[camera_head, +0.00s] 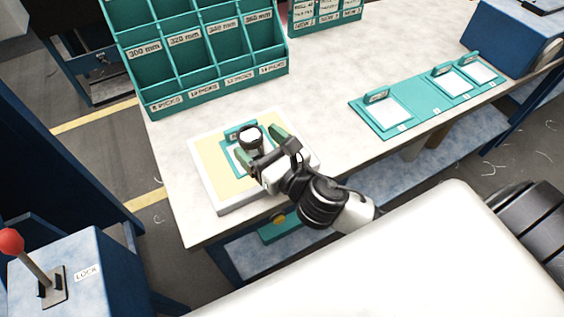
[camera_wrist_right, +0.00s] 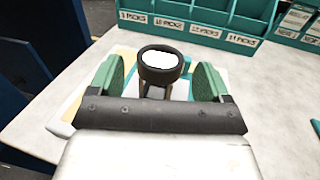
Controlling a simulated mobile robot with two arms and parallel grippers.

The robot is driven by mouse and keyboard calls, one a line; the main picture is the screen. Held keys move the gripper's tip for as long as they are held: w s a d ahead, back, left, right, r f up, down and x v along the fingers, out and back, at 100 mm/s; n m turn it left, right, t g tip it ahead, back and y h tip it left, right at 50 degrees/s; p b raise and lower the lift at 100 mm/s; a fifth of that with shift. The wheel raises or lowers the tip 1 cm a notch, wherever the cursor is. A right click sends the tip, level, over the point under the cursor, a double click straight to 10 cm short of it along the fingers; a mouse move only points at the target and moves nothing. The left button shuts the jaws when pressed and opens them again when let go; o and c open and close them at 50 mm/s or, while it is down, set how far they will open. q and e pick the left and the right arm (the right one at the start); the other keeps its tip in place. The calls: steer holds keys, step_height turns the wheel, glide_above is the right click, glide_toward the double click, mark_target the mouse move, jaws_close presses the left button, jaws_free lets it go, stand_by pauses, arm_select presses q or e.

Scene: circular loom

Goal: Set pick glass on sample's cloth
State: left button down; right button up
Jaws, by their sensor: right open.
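The pick glass (camera_head: 250,137) is a small black-rimmed magnifier with a bright round lens, standing over the sample's white cloth (camera_head: 240,160) in its teal frame. My right gripper (camera_head: 266,146) is open, with its green pads on either side of the glass. In the right wrist view the glass (camera_wrist_right: 161,64) stands between the two pads, with a gap on each side. Its stand and much of the cloth are partly hidden behind the gripper. My left gripper is not in view.
The sample lies on a cream and white board (camera_head: 207,165) at the table's near left corner. A teal compartment rack (camera_head: 168,104) stands behind it. A teal tray with framed white cards (camera_head: 419,117) lies to the right, with bare table between.

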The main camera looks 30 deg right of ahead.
steer(key=b+v, duration=0.1)
steer(key=v, duration=0.6)
steer(key=shift+f, duration=0.1)
steer(key=shift+v, duration=0.9)
